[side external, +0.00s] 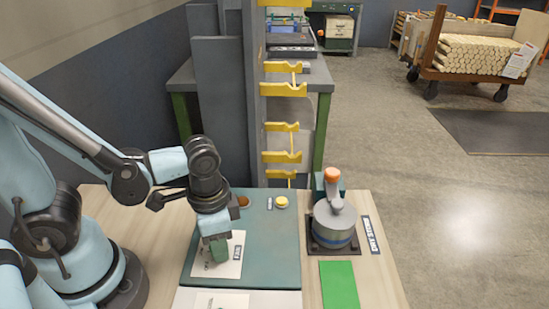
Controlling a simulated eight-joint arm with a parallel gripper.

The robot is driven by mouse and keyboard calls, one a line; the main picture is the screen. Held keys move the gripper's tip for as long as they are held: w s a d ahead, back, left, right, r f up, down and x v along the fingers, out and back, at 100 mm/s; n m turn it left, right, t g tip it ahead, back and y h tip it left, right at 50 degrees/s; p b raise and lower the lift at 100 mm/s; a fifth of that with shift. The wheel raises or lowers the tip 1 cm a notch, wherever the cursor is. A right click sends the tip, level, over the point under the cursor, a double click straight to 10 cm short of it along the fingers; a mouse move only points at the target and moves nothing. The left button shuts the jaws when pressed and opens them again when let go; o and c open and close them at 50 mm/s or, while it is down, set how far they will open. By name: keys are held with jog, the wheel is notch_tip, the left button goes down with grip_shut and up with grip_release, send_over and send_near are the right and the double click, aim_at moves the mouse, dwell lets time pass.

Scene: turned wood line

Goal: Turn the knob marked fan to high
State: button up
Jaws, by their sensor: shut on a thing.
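A dark teal panel (268,258) lies on the wooden bench. On it is a white plate (234,266) with a small dark label (236,253), too small to read surely; it may say fan. My gripper (214,240) points down over this plate and is shut on a green knob (219,252) there. The knob's pointer and the scale marks under it are hidden or too small to make out, so I cannot tell its setting. A second white plate (235,301) is partly cut off at the bottom edge.
Behind my gripper are a brown button (243,201) and a yellow button (281,202). To the right stand a grey round canister (334,226) with an orange-topped handle and a flat green pad (339,285). A grey post with yellow brackets (283,156) rises behind the panel.

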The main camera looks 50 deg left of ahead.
jog(key=m, duration=0.4)
jog(key=shift+m, duration=0.3)
jog(key=shift+s+m, duration=0.1)
jog(key=shift+m, duration=1.6)
jog(key=o, duration=1)
jog(key=shift+o, duration=0.2)
notch_tip(320, 180, up, 12)
